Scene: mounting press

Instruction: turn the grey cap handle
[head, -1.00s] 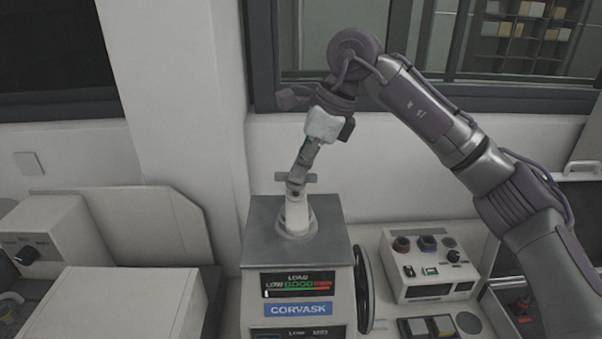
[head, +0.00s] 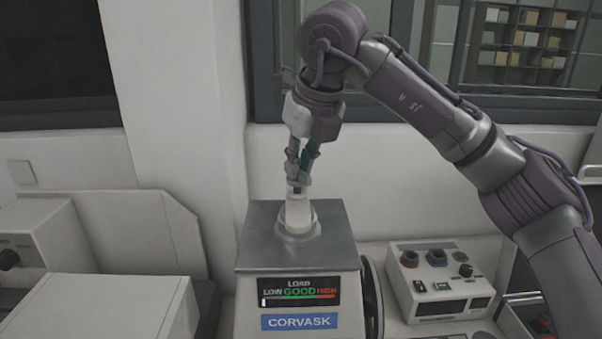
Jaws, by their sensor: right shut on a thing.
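The mounting press, labelled CORVASK (head: 296,322), stands in the middle with a grey metal top. A pale cylindrical cap (head: 298,216) rises from a round collar on that top. The grey cap handle (head: 303,181) sits at the top of the cap, mostly covered by fingers. My right gripper (head: 298,180) reaches down from above, and its fingers are shut on the handle. The press display reads LOAD, LOW, GOOD, HIGH. My left gripper is not in view.
A control box with knobs (head: 440,277) stands right of the press. A dark wheel (head: 372,300) is on the press's right side. White boxes (head: 110,300) and a leaning panel (head: 150,228) stand at left. The wall and window frame are behind.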

